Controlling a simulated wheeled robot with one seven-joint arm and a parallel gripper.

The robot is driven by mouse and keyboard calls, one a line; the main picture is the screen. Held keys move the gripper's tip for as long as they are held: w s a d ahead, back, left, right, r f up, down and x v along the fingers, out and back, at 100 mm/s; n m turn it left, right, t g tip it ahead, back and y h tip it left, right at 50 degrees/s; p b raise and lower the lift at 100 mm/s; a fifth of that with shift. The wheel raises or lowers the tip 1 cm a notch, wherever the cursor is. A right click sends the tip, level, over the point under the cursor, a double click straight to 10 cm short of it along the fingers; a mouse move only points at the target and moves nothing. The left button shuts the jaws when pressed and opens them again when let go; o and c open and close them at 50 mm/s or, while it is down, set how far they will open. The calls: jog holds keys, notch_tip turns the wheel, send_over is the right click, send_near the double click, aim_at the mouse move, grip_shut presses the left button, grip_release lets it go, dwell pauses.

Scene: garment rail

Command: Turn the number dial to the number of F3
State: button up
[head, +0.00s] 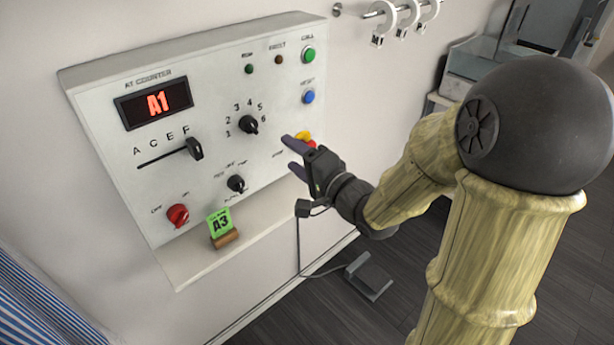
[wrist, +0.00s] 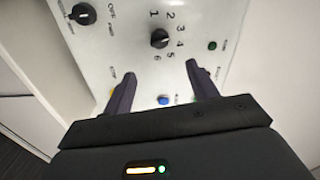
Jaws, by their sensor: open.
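The number dial (head: 248,124) is a black knob on the white panel, ringed by numbers 1 to 6. In the wrist view the dial (wrist: 159,38) shows above and between my fingers. I cannot tell surely which number its pointer faces. The red display (head: 157,103) reads A1. A green card (head: 220,223) on the ledge reads A3, not F3. The letter slider (head: 194,148) stands at the right end of its slot, near F. My gripper (head: 290,153) is open and empty, to the lower right of the dial, apart from it. In the wrist view my gripper (wrist: 160,72) points toward the panel.
A second black knob (head: 236,184) sits below the dial and a red knob (head: 178,215) at lower left. Green (head: 308,55) and blue (head: 308,97) buttons line the right side. A pedal (head: 369,276) lies on the floor.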

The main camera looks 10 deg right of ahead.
jog(key=shift+b+v, duration=1.65)
jog(key=shift+b, duration=0.2)
jog(key=d+f+n+g+h+p, duration=0.3)
jog(key=d+f+g+h+p, duration=0.1)
jog(key=d+f+h, duration=0.4)
jog(key=s+f+n+g+h+p, duration=0.1)
jog(key=s+f+n+g, duration=0.1)
jog(key=s, duration=0.4)
jog(key=s+f+n+g+h+p, duration=0.1)
jog(key=s+f+n+g+p, duration=0.1)
jog(key=s+g, duration=0.4)
jog(key=shift+s+f+n, duration=0.25)
jog(key=shift+f+n, duration=0.25)
jog(key=shift+n, duration=0.6)
